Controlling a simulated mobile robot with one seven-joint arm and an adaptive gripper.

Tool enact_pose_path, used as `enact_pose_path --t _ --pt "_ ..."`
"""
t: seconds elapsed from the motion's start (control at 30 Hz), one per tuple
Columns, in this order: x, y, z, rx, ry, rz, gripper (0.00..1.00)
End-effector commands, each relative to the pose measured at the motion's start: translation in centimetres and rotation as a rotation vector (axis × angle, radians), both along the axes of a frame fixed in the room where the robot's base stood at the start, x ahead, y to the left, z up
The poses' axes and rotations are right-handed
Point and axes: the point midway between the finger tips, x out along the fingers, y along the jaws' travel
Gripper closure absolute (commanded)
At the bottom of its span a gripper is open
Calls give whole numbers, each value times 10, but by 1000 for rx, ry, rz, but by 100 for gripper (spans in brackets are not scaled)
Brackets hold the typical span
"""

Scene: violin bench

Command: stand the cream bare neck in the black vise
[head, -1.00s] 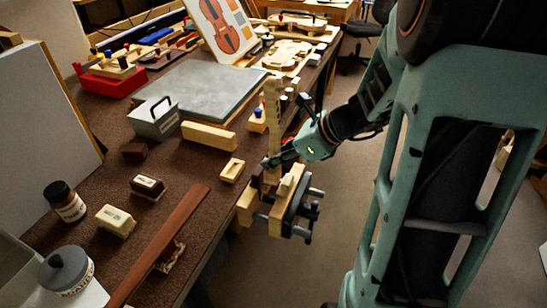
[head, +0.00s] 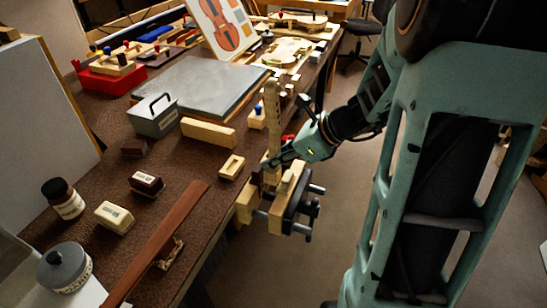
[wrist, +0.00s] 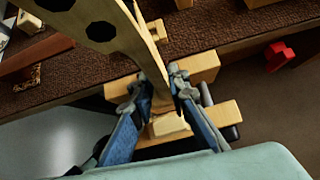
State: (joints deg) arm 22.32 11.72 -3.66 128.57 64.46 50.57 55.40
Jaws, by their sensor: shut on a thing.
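The cream bare neck (head: 272,105) stands roughly upright at the bench's front edge, its lower end down at the vise. The vise (head: 296,208) has pale wooden jaws and a black body with bars, and hangs off that edge. My gripper (head: 277,161) is shut on the lower part of the neck. In the wrist view the neck (wrist: 128,42) runs between the fingers of my gripper (wrist: 158,92), with the vise's wooden jaws (wrist: 203,66) close behind. The fingers hide the neck's bottom, so I cannot tell how deep it sits between the jaws.
A long brown board (head: 160,240), a small light block (head: 231,167) and a grey box with a handle (head: 153,116) lie on the brown bench (head: 105,170). A red object (wrist: 279,56) shows beyond the vise in the wrist view. Floor right of the bench is open.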

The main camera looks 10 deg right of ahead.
Motion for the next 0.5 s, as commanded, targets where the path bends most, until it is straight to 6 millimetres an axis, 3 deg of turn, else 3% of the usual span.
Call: enact_pose_path --t 0.5 --pt "0 0 -14 0 1 -1 100"
